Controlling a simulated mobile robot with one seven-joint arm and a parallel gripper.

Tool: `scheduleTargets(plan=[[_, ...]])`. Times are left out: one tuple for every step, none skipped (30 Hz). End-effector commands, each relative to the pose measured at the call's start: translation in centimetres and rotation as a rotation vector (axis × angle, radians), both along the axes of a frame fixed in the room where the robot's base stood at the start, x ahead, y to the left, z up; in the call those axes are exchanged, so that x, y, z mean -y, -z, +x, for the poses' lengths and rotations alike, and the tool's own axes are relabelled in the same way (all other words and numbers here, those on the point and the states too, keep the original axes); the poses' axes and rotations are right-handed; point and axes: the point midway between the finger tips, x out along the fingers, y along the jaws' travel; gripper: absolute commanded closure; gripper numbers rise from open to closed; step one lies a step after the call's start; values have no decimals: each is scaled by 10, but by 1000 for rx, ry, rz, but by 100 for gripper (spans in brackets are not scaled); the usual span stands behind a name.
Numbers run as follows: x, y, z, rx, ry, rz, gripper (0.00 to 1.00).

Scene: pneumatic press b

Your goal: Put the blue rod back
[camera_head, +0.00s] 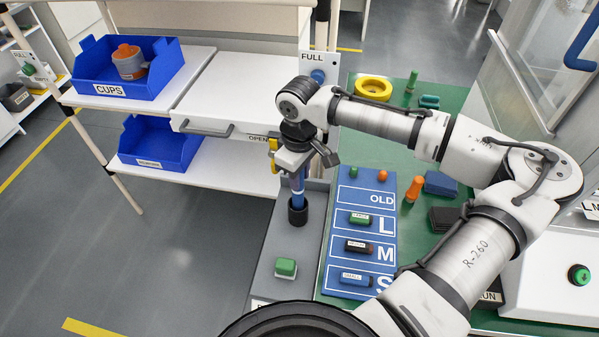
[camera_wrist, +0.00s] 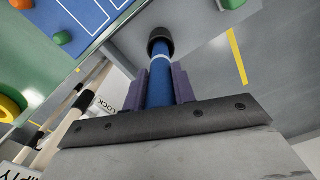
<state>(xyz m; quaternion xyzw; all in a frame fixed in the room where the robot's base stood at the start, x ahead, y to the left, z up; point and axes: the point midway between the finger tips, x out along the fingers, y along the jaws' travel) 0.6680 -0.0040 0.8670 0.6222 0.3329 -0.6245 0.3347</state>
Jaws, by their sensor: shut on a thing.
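The blue rod (camera_head: 298,184) hangs upright below my gripper (camera_head: 296,170). In the wrist view the rod (camera_wrist: 160,88) lies between the two dark fingers of my gripper (camera_wrist: 161,82), which are shut on it. A pale ring goes round the rod near its lower end. A black cylindrical piece (camera_head: 297,211) is at the rod's lower end, over the grey panel; it also shows in the wrist view (camera_wrist: 160,41). I cannot tell whether this piece is the rod's own tip or a socket around it. The rod's upper end is hidden by my gripper.
A green button (camera_head: 286,267) is on the grey panel in front. A blue board (camera_head: 368,200) marked OLD, L, M, S lies to the right, holding small blocks. A yellow ring (camera_head: 373,88) is on the green table behind. Blue bins (camera_head: 158,143) stand on shelves at left.

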Motion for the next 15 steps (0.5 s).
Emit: scheduleTargets(plan=[[0, 0, 0, 1, 0, 1, 100], [0, 0, 0, 1, 0, 1, 100], [0, 0, 0, 1, 0, 1, 100], [0, 0, 0, 1, 0, 1, 100], [0, 0, 0, 1, 0, 1, 100], [0, 0, 0, 1, 0, 1, 100], [0, 1, 0, 1, 0, 1, 100], [0, 1, 0, 0, 0, 1, 73], [0, 1, 0, 1, 0, 1, 68], [0, 1, 0, 1, 0, 1, 64], [0, 1, 0, 1, 0, 1, 60], [0, 1, 0, 1, 0, 1, 54], [0, 1, 0, 1, 0, 1, 52], [0, 1, 0, 1, 0, 1, 52], [0, 1, 0, 1, 0, 1, 52]])
